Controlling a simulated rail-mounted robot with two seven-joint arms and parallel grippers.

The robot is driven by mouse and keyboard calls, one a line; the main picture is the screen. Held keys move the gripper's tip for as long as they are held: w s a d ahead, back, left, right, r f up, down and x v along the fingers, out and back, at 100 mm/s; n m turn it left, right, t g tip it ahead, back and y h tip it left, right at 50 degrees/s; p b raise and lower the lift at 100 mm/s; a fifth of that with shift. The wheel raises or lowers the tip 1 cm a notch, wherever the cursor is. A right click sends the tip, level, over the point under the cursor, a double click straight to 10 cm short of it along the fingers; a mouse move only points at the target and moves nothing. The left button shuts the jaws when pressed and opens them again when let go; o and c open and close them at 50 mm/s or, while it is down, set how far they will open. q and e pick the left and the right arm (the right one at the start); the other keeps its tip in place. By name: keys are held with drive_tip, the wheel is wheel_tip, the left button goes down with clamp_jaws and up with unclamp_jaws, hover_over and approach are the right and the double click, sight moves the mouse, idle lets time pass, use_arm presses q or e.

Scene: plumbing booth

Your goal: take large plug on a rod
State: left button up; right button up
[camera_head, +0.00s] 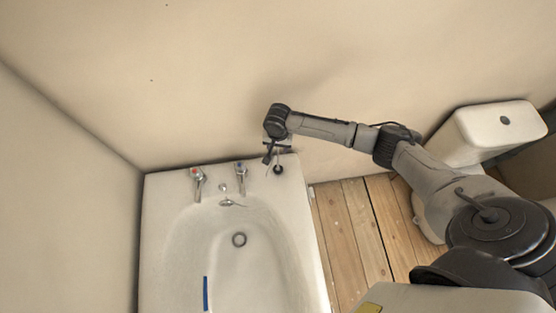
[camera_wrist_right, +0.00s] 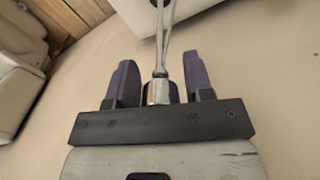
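My right gripper (camera_head: 272,153) is over the back right corner of the bathtub, with its arm coming in from the right. In the right wrist view, its two dark fingers (camera_wrist_right: 160,80) are apart. A shiny metal rod (camera_wrist_right: 161,45) with a thick metal and dark end (camera_wrist_right: 158,92) lies between them, with a visible gap on each side. In the head view, a small dark round piece (camera_head: 278,169), seemingly the plug, is on the tub corner just below the gripper; its contact with the rod is unclear. My left gripper is out of view.
The white bathtub (camera_head: 165,233) has two taps (camera_head: 198,184) (camera_head: 240,171), a spout (camera_head: 231,203), a drain (camera_head: 239,240) and a blue strip (camera_head: 206,293) inside. The wall (camera_head: 220,80) is close behind. A toilet (camera_head: 497,125) stands right, beyond the wooden floor (camera_head: 350,230).

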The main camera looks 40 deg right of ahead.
clamp_jaws()
idle(0.5)
